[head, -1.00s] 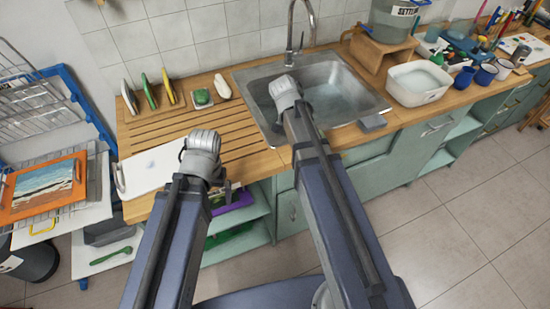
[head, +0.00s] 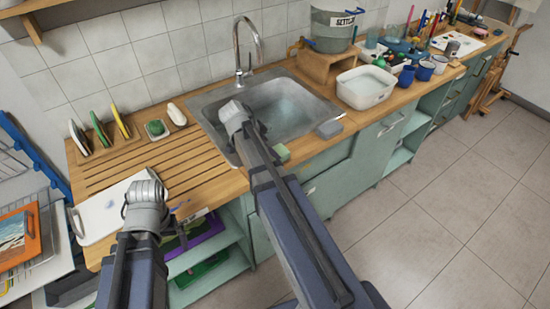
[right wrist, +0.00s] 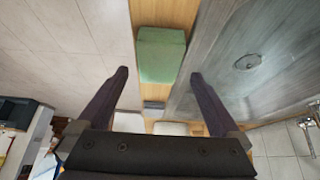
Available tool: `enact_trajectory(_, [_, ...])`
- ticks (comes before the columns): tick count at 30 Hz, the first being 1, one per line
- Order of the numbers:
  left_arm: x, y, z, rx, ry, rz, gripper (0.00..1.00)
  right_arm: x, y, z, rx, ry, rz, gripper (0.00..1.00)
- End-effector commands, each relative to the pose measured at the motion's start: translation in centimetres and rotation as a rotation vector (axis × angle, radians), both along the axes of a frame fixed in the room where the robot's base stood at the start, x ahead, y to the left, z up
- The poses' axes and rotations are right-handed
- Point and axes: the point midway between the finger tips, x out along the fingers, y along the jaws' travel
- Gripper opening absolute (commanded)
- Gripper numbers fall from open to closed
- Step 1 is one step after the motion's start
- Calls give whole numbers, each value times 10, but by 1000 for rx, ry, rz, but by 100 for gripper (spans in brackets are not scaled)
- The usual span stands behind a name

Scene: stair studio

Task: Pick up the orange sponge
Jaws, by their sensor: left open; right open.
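I see no orange sponge in either view. A green block like a sponge (head: 282,153) lies on the wooden counter edge in front of the sink, partly hidden by my right arm. It shows in the right wrist view (right wrist: 161,55) ahead of my right gripper (right wrist: 159,75), whose two fingers are open with nothing between them. A grey block (head: 330,129) lies further right on the same edge, and also shows small in the right wrist view (right wrist: 153,106). My left gripper (head: 178,222) is open over the counter's front edge, beside the white board (head: 103,211).
The sink (head: 285,103) with its tap (head: 240,50) lies beyond my right gripper. A white tub (head: 366,86) and blue cups (head: 425,70) stand to its right. Upright thin boards or plates (head: 100,130) stand at the back left. The slatted drainboard (head: 125,165) is mostly clear.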

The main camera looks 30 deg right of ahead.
Motion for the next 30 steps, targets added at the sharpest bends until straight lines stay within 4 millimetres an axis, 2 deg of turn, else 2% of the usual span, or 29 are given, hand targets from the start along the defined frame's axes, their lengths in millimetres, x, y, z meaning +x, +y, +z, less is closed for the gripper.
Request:
enact_trajectory(10, [0, 0, -42, 0, 0, 0, 100, 0, -17, -42, 0, -1, -2, 100])
enact_trajectory(20, [0, 0, -44, 0, 0, 0, 100, 0, -22, -44, 0, 0, 0, 100])
enact_trajectory(30, [0, 0, -44, 0, 0, 0, 100, 0, -21, -44, 0, 0, 0, 62])
